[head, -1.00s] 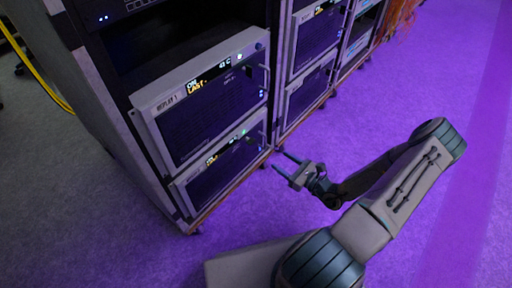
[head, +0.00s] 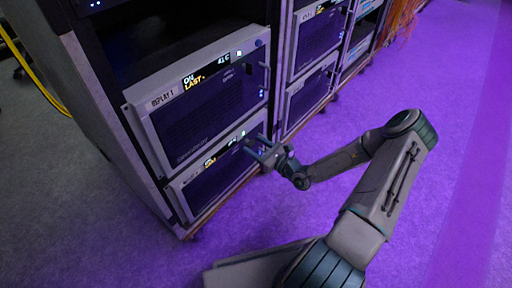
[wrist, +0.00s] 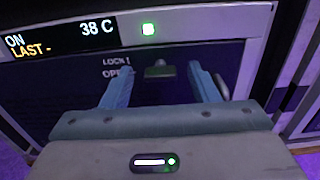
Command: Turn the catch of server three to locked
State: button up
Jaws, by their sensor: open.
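The lower server (head: 222,178) of the nearest rack is in front of my gripper (head: 257,147); its name label is too small to read. In the wrist view, its front (wrist: 75,85) shows a display reading ON, LAST and 38 C, with a green light. A small grey catch (wrist: 160,71) sits beside the printed words LOCK and OPEN. Its bar looks level; I cannot tell which word it points to. My gripper (wrist: 161,80) is open, with one blue finger on each side of the catch. I cannot tell whether either finger touches it.
A vertical handle (wrist: 221,87) stands right of the right finger. More racks (head: 312,60) continue to the right. The purple-lit floor (head: 400,260) is clear; a yellow cable (head: 40,75) hangs at the left.

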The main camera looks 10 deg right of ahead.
jog(key=shift+c, duration=0.3)
jog(key=c, duration=0.9)
jog(key=shift+r+m+p, duration=0.15)
jog(key=shift+m+p, duration=0.15)
jog(key=shift+p, duration=0.4)
jog(key=m+p, duration=0.2)
jog(key=p, duration=0.1)
jog(key=shift+r, duration=0.15)
jog(key=m+p, duration=0.4)
jog(key=m, duration=0.1)
jog(key=shift+f+p, duration=0.2)
jog(key=shift+p, duration=0.15)
jog(key=m+p, duration=0.1)
jog(key=m, duration=0.5)
jog(key=m+p, duration=0.1)
jog(key=m, duration=0.3)
jog(key=shift+w+f+p, duration=0.1)
jog(key=shift+f+p, duration=0.2)
jog(key=shift+p, duration=0.05)
jog(key=shift+m, duration=0.3)
